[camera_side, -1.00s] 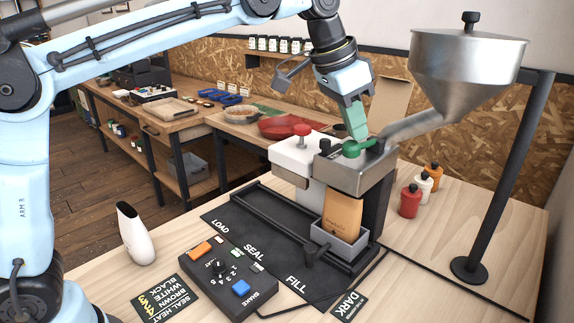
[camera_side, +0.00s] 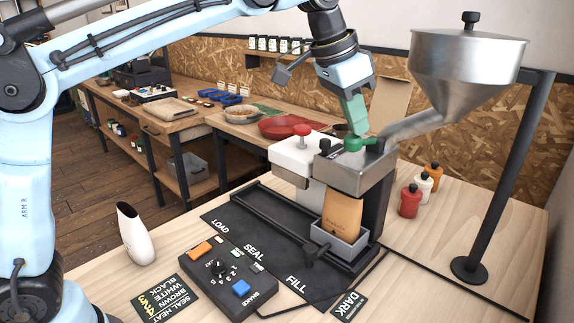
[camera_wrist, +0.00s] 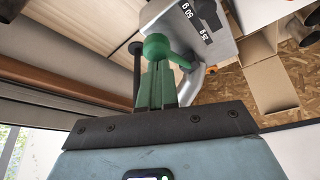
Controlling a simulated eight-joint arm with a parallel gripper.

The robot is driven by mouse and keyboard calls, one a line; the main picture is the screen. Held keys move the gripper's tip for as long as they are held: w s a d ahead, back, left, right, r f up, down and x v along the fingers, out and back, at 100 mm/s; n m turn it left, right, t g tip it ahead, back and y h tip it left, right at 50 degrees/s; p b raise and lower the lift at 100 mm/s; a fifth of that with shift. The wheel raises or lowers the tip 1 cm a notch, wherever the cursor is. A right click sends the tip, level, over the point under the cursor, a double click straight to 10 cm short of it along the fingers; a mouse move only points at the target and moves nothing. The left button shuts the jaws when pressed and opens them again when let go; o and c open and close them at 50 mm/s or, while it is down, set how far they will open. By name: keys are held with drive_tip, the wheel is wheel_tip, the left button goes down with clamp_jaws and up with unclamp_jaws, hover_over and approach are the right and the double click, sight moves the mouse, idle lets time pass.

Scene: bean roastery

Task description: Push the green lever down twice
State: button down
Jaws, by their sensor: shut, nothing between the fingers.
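The green lever (camera_side: 354,144) sits on top of the grey metal filling head (camera_side: 350,178), below the hopper's spout. In the wrist view the lever's round knob (camera_wrist: 157,45) lies just beyond my fingertips, with its arm running to the grey plate marked with gram figures. My gripper (camera_side: 357,130) has green fingers that are closed together and empty. They point down right above the knob; I cannot tell whether they touch it. My gripper also shows in the wrist view (camera_wrist: 157,75).
A kraft bag (camera_side: 342,213) stands in a grey holder below the head. A steel hopper (camera_side: 465,75) is at right. A red-knobbed lever (camera_side: 302,131) is close at left. A control box (camera_side: 228,276) and white cup (camera_side: 136,235) are in front.

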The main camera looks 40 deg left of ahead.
drive_tip(key=shift+r, duration=2)
drive_tip(key=s+a+f+n+t+y, duration=0.1)
drive_tip(key=s+a+f+n, duration=0.2)
drive_tip(key=s+a+f, duration=0.4)
drive_tip(key=s+a+f+n+t+y, duration=0.1)
drive_tip(key=s+a+f+n+t, duration=0.1)
drive_tip(key=s+a+f, duration=0.5)
drive_tip(key=s+f+n, duration=0.1)
drive_tip(key=s+f, duration=0.3)
drive_tip(key=f, duration=0.2)
drive_tip(key=shift+s+a+f, duration=0.2)
drive_tip(key=shift+a+f, duration=0.2)
